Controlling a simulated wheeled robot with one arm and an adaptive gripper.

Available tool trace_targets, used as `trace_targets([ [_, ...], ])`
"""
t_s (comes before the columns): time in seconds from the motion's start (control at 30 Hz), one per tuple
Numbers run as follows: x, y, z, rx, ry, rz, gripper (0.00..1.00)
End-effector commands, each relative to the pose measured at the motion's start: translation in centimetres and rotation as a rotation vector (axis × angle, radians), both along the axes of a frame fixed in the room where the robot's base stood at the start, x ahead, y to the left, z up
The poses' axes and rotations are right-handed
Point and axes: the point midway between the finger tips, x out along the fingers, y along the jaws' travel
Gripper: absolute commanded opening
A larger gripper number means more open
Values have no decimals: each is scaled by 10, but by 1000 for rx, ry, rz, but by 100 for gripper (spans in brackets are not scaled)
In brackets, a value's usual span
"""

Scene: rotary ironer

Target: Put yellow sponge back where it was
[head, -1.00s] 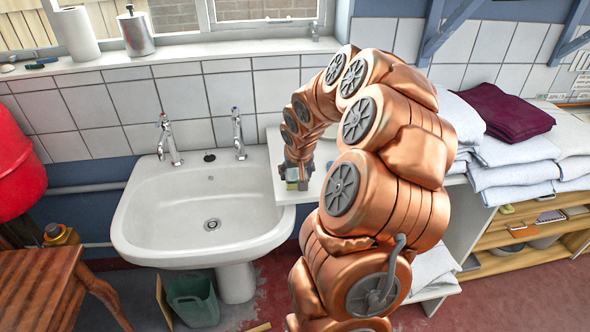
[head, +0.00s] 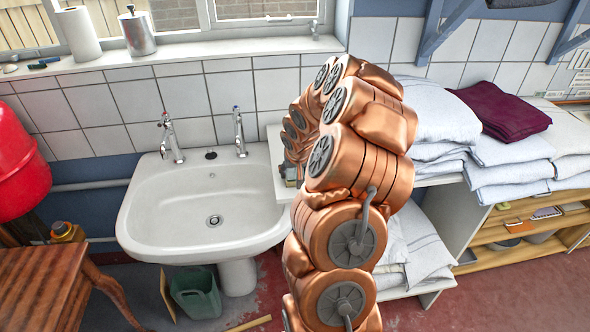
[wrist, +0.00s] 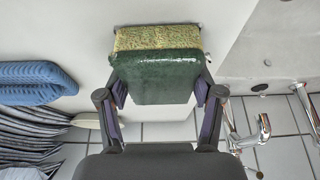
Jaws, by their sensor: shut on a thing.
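The yellow sponge (wrist: 158,38) shows at the top centre of the wrist view as a speckled yellow face above a dark green face of about the same width. My gripper (wrist: 157,78) has its fingers on either side of the green part and is shut on the sponge. In the head view my gripper is mostly hidden behind my arm, at the white counter (head: 274,132) just right of the sink. I cannot tell whether the sponge touches the counter.
The white sink (head: 150,215) with two taps (head: 239,132) is left of my gripper. Folded towels (head: 440,118) and a maroon cloth (head: 503,110) lie on the shelf to the right. A green bin (head: 196,295) stands below the sink. A wooden table (head: 45,285) is at lower left.

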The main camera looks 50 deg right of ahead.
Motion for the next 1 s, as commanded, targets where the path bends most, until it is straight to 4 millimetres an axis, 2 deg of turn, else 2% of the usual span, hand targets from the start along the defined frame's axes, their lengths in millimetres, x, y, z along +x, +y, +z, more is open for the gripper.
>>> trace_targets([
  [0.23,0,0,-1,-1,1,0,42],
  [0.27,0,0,-2,-1,1,0,67],
  [0.5,0,0,-1,-1,1,0,91],
  [1.0,-2,1,5,-1,1,0,91],
])
